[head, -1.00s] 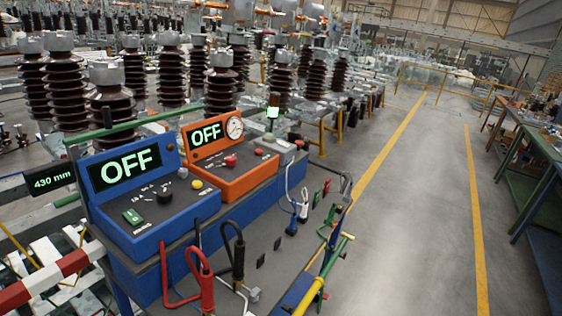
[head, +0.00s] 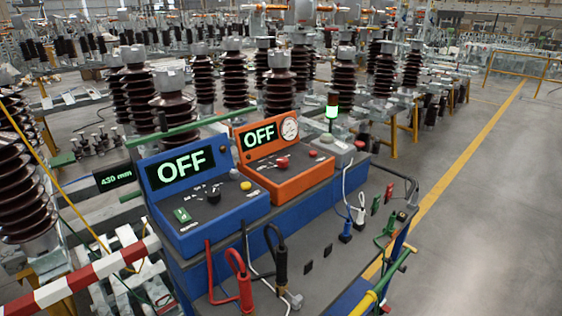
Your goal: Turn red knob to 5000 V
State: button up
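The red knob (head: 282,162) sits on the sloped panel of the orange unit (head: 305,183), in the middle of the head view. The orange unit's display (head: 260,136) reads OFF, and a round dial gauge (head: 289,128) is beside it. The blue unit (head: 222,220) stands to its left, with a display (head: 182,168) that also reads OFF. On it are a black knob (head: 213,195), a yellow button (head: 246,186) and a green switch (head: 182,215). My gripper is not in the picture.
Red and black cable plugs (head: 243,281) stand at the bench's front. A signal tower (head: 332,112) shows a green light. A red-and-white barrier (head: 75,280) crosses the lower left. Brown insulators stand behind. Open floor (head: 480,220) lies to the right.

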aim_at(282, 163)
jog(key=k, duration=0.95)
jog(key=z, duration=0.95)
jog(key=i, duration=2.6)
jog(key=u, duration=1.2)
jog(key=i, duration=0.75)
jog(key=u, duration=0.5)
jog(key=k, duration=0.75)
